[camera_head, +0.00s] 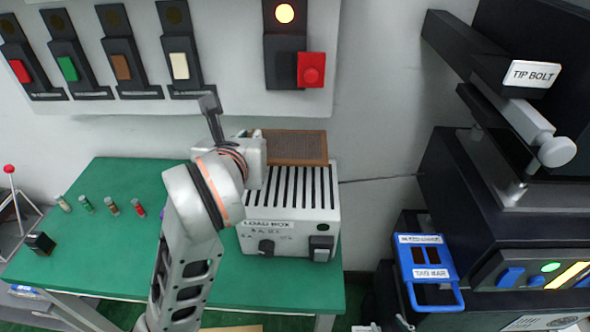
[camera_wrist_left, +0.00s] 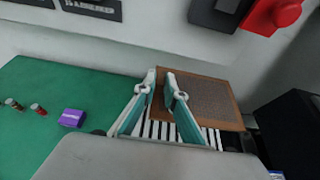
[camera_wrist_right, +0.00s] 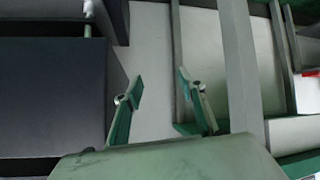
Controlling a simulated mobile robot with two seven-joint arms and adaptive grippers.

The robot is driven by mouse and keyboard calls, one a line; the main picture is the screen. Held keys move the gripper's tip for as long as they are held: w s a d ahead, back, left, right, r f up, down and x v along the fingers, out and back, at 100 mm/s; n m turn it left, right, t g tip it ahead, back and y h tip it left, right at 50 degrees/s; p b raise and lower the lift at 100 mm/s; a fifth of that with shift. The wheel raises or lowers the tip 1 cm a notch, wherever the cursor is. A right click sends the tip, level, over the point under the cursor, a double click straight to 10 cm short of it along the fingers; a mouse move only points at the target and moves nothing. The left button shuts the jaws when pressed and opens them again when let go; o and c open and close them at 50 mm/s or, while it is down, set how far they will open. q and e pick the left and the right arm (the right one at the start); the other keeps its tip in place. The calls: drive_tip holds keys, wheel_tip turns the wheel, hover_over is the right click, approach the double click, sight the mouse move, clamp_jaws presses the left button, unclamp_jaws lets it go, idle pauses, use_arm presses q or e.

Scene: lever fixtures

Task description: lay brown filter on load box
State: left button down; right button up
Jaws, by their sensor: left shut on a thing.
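The brown filter (camera_head: 297,146) is a flat panel with a brown frame and a grey mesh. It is over the rear of the load box (camera_head: 328,207), a pale box with a slotted dark top. The front slots show; I cannot tell whether the filter touches the top. In the left wrist view, my left gripper (camera_wrist_left: 161,77) is shut on the near left edge of the filter (camera_wrist_left: 205,97). In the head view my arm hides part of the box's left side. My right gripper (camera_wrist_right: 160,82) is open and empty, seen only in the right wrist view.
The green table (camera_head: 120,262) holds several small coloured cylinders (camera_head: 112,206) at the left. A wall panel with coloured switches (camera_head: 122,67) and a red button (camera_head: 311,70) is behind.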

use_arm(q)
drive_tip(key=shift+w+d+f, duration=0.1)
drive_tip(key=shift+d+f, duration=0.05)
drive_tip(key=shift+f, duration=0.25)
drive_tip(key=f, duration=0.1)
drive_tip(key=f+b, duration=0.1)
drive_tip(key=f, duration=0.1)
drive_tip(key=shift+s, duration=0.25)
wheel_tip(320, 180, down, 2)
drive_tip(key=shift+f+b, duration=0.1)
drive_tip(key=shift+b, duration=1)
drive_tip(key=shift+f, duration=0.25)
wheel_tip(320, 180, down, 3)
drive_tip(key=b, duration=0.3)
drive_tip(key=shift+f, duration=0.2)
drive_tip(key=shift+r, duration=0.2)
use_arm(e)
drive_tip(key=shift+y, duration=0.4)
drive_tip(key=f, duration=0.1)
drive_tip(key=a+f, duration=0.1)
drive_tip(key=f, duration=0.1)
drive_tip(key=a+f, duration=0.1)
drive_tip(key=shift+s+a+f, duration=0.1)
drive_tip(key=shift+a+f, duration=0.1)
drive_tip(key=shift+a, duration=0.05)
